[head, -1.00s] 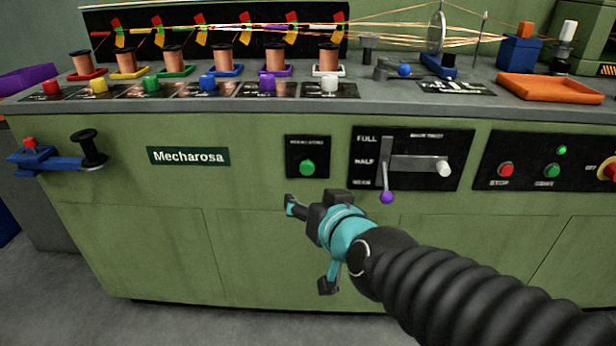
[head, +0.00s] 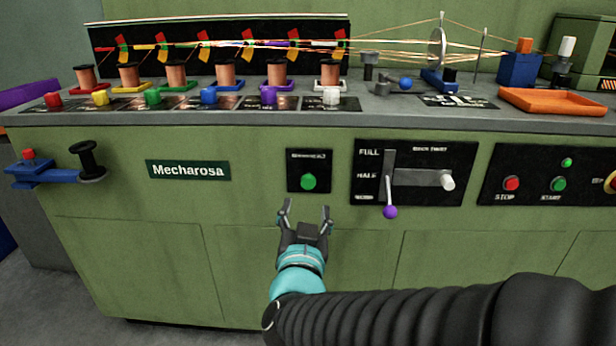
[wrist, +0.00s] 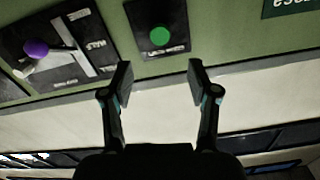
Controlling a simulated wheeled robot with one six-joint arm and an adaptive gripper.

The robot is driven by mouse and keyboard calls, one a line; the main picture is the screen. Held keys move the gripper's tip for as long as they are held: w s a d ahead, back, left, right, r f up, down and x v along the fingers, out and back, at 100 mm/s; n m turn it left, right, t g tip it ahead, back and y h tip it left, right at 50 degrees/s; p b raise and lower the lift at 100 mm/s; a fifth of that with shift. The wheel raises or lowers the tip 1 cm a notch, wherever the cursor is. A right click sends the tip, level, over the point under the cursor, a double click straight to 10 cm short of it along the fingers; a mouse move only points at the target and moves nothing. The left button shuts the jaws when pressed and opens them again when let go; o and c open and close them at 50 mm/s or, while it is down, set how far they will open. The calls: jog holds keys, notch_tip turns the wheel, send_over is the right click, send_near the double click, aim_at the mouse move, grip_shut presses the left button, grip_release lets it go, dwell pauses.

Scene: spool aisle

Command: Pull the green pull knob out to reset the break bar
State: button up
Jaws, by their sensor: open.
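The green pull knob (head: 308,181) sits on a small black plate (head: 297,157) on the front of the green machine. My gripper (head: 305,211) is open and empty, just below the plate in the head view, with its fingers pointing toward the panel. In the wrist view the green knob (wrist: 160,36) shows beyond the fingertips, roughly centred between the two fingers of my gripper (wrist: 160,80). The fingers look apart from the knob. How far the knob stands out from its plate is hard to tell.
A lever with a purple ball (head: 390,212) and a white knob (head: 447,182) are to the right of the green knob. Red stop (head: 511,184) and green start (head: 558,184) buttons are farther right. Copper spools (head: 225,72) line the top.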

aim_at(308, 183)
jog(key=w+b, duration=0.1)
jog(key=w, duration=1)
jog(key=shift+w+d, duration=0.2)
grip_shut()
